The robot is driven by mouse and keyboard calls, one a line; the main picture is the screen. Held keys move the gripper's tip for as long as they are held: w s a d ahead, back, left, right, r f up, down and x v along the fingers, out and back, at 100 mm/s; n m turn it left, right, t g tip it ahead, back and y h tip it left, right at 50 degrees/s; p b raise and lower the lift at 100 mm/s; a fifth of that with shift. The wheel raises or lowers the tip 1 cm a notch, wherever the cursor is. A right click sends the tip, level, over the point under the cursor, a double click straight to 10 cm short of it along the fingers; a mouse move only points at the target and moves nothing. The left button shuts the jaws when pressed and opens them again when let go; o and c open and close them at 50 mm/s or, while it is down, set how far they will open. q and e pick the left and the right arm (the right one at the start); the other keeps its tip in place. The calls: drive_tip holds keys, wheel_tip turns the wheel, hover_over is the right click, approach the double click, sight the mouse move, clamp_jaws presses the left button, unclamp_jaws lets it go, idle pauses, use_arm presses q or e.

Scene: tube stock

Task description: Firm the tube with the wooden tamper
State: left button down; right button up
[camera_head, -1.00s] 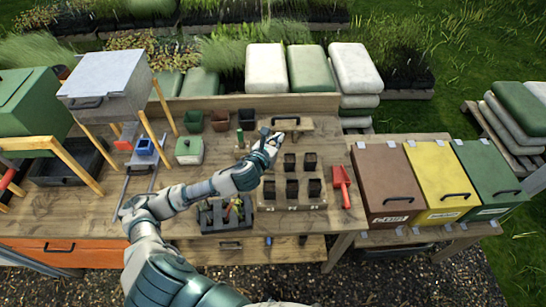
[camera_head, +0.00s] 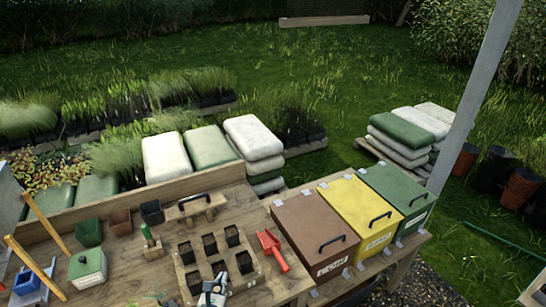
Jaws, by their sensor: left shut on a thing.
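Several small black square tubes stand in two rows in a wooden tray (camera_head: 262,275) on the bench; one front-row tube (camera_head: 220,268) is just behind my left gripper. My left gripper (camera_head: 216,288) is at the bottom edge of the view, at the front of the tray. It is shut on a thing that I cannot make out. I cannot tell whether the gripper touches a tube. A wooden board with a black handle (camera_head: 195,206) lies behind the tray. A small green-handled tool (camera_head: 149,235) stands left of the tray. I cannot tell which thing is the tamper. My right gripper is out of view.
A red scoop (camera_head: 272,250) lies right of the tray. Brown (camera_head: 312,228), yellow (camera_head: 358,212) and green (camera_head: 398,192) lidded bins stand to the right. A green-lidded box (camera_head: 88,268) and empty pots (camera_head: 121,222) are on the left. Bare bench lies between box and tray.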

use_arm(q)
drive_tip(key=shift+r, duration=0.2)
drive_tip(key=w+a+r+n+p, duration=0.1)
drive_tip(key=w+a+r+p, duration=0.3)
drive_tip(key=r, duration=0.5)
drive_tip(key=w+a+r+p, duration=0.3)
drive_tip(key=a+r+p, duration=0.35)
drive_tip(key=r, duration=0.25)
wheel_tip(320, 180, down, 8)
drive_tip(key=b, duration=0.2)
drive_tip(key=shift+s+a+f+t+y+b, duration=0.2)
drive_tip(key=shift+s+f+t+y+b, duration=0.1)
drive_tip(key=shift+t+b, duration=0.1)
drive_tip(key=shift+r, duration=0.1)
drive_tip(key=shift+d+r+p, duration=0.1)
drive_tip(key=shift+p, duration=0.45)
drive_tip(key=shift+f, duration=0.25)
